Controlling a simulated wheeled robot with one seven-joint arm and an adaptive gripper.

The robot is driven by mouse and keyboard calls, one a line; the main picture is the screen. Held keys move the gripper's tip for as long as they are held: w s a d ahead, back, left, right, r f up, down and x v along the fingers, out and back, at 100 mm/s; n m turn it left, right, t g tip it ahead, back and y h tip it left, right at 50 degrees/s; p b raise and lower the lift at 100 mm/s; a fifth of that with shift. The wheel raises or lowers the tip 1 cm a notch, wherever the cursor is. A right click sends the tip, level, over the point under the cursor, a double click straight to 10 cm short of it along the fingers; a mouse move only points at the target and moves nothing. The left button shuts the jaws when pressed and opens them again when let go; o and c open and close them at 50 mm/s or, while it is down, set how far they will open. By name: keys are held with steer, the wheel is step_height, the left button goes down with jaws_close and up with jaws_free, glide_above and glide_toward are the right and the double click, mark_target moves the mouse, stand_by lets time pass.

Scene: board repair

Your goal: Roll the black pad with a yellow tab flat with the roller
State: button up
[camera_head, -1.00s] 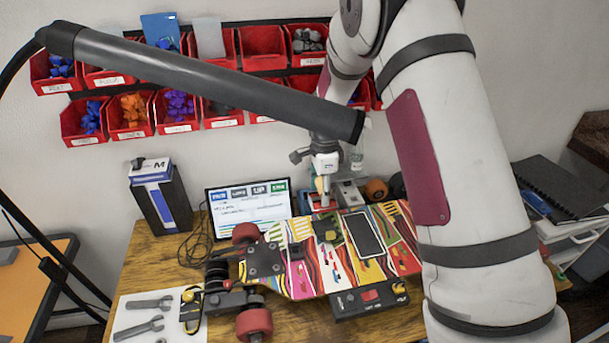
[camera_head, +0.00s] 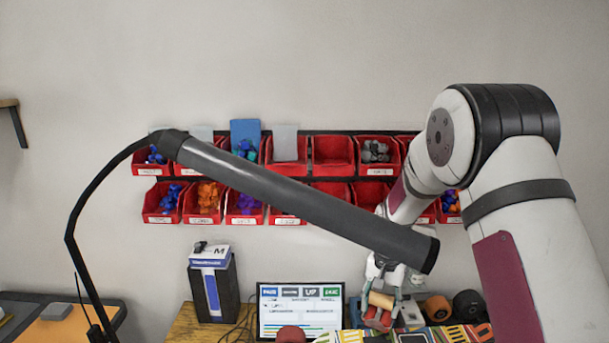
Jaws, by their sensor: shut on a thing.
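My gripper (camera_head: 382,292) is at the lower right, above the far side of the skateboard deck (camera_head: 469,334). Its fingers are shut on the roller (camera_head: 381,300), which shows as a tan cylinder. A red part shows just below the roller; I cannot tell whether it belongs to it. Only a strip of the colourful deck shows at the bottom edge. The black pad with a yellow tab cannot be made out, as most of the deck is below the picture. I cannot see the roller touching any pad.
A tablet screen (camera_head: 300,309) stands left of the gripper, with a black and white box (camera_head: 212,285) further left. A dark lamp arm (camera_head: 300,198) crosses in front of red wall bins (camera_head: 333,152). Dark and orange wheels (camera_head: 437,308) stand right of the gripper.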

steer(key=n, duration=0.5)
steer(key=shift+s+d+r+n, duration=0.1)
steer(key=shift+n, duration=0.3)
steer(key=n, duration=0.3)
steer(key=shift+d+n, duration=0.1)
steer(key=shift+n, duration=0.2)
steer(key=n, duration=0.3)
steer(key=shift+f, duration=0.25)
steer(key=n, duration=0.6)
steer(key=shift+d+b, duration=0.1)
steer(key=shift+b, duration=0.25)
steer(key=n, duration=0.5)
steer(key=shift+w, duration=0.25)
steer(key=shift+f+b, duration=0.8)
steer(key=shift+f, duration=2.1)
